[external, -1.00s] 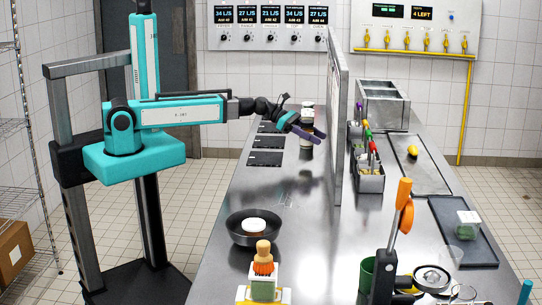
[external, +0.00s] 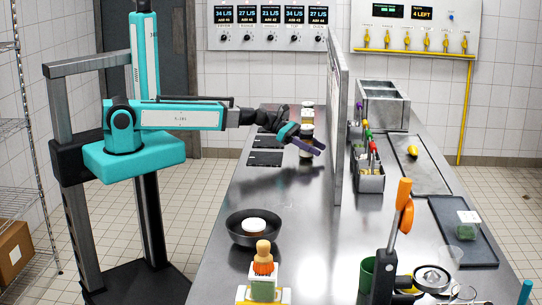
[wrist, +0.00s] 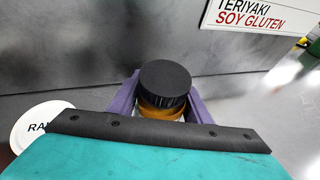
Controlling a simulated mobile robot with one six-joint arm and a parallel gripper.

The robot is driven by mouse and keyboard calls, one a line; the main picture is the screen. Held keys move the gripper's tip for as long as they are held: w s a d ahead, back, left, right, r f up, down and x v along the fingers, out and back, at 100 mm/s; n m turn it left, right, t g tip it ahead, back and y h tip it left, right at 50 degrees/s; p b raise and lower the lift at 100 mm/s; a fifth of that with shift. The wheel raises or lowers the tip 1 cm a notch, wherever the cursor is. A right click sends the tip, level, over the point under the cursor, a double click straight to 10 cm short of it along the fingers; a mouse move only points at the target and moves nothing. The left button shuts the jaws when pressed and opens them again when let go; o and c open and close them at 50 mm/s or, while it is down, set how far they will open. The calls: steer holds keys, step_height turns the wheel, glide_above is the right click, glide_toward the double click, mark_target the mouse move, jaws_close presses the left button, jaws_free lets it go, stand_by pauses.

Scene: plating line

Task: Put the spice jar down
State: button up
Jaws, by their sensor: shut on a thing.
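The spice jar, with a ribbed black lid and amber contents, stands between my gripper's purple fingers (wrist: 160,108) in the wrist view; its lid (wrist: 166,84) faces the camera. In the external view my gripper (external: 306,147) is shut on the jar (external: 307,130) low over the far part of the steel counter (external: 290,190). The jar looks roughly upright. Its lower part is hidden by my gripper, and I cannot tell whether its base touches the counter.
A white-lidded jar (external: 307,104) stands behind, and a round white lid with lettering (wrist: 42,122) is left in the wrist view. A tall metal divider (external: 337,130) rises close on the right. Dark mats (external: 266,158) lie left. The counter in front is clear up to the bowl (external: 252,230).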

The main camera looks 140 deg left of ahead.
steer(key=shift+f, duration=0.3)
steer(key=shift+f, duration=0.15)
steer(key=o, duration=1.2)
steer(key=shift+o, duration=0.2)
steer(key=shift+r, duration=0.2)
steer(key=shift+s+d+r, duration=0.15)
steer(key=shift+s+d, duration=0.2)
steer(key=shift+s, duration=0.15)
steer(key=p+v, duration=0.1)
steer(key=v, duration=0.3)
steer(key=shift+s+d+r, duration=0.1)
steer(key=shift+r, duration=0.1)
steer(key=shift+p, duration=0.65)
steer(key=p+v, duration=0.1)
steer(key=p, duration=0.6)
steer(key=shift+s+r, duration=0.2)
steer(key=shift+s, duration=0.1)
